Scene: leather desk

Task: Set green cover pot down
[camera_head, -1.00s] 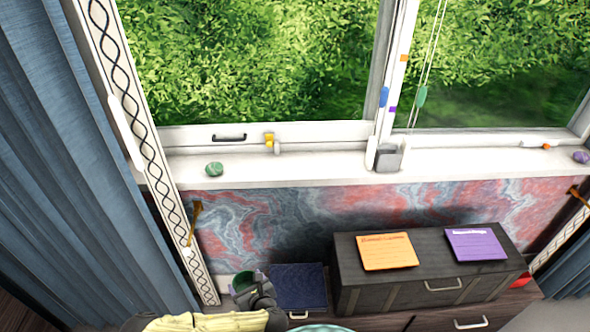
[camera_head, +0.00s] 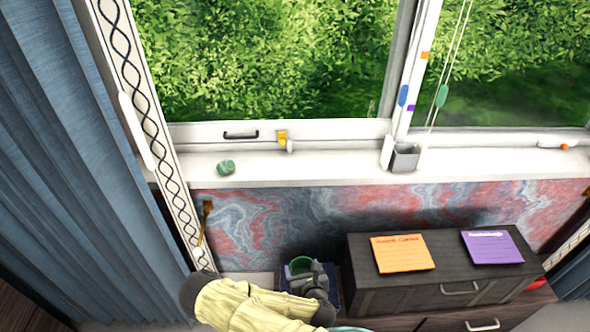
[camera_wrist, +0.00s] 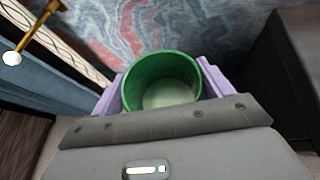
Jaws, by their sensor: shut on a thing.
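The green cover pot (camera_wrist: 162,62) is round and open at the top, with a pale inside, in the wrist view. My gripper (camera_wrist: 161,83) is shut on it, with a lilac finger on either side. In the head view the pot (camera_head: 301,263) shows only as a green rim beyond my gripper, above or on a dark blue pad (camera_head: 333,272) beside the dark chest. My gripper and arm hide most of the pad. I cannot tell whether the pot's base touches it.
The dark chest (camera_head: 450,290) stands close on the right, with an orange card (camera_head: 402,254) and a purple card (camera_head: 491,247) on top. The marbled wall (camera_head: 290,220) is just behind. A blue curtain (camera_head: 90,190) hangs at left. A green stone (camera_head: 226,167) lies on the sill.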

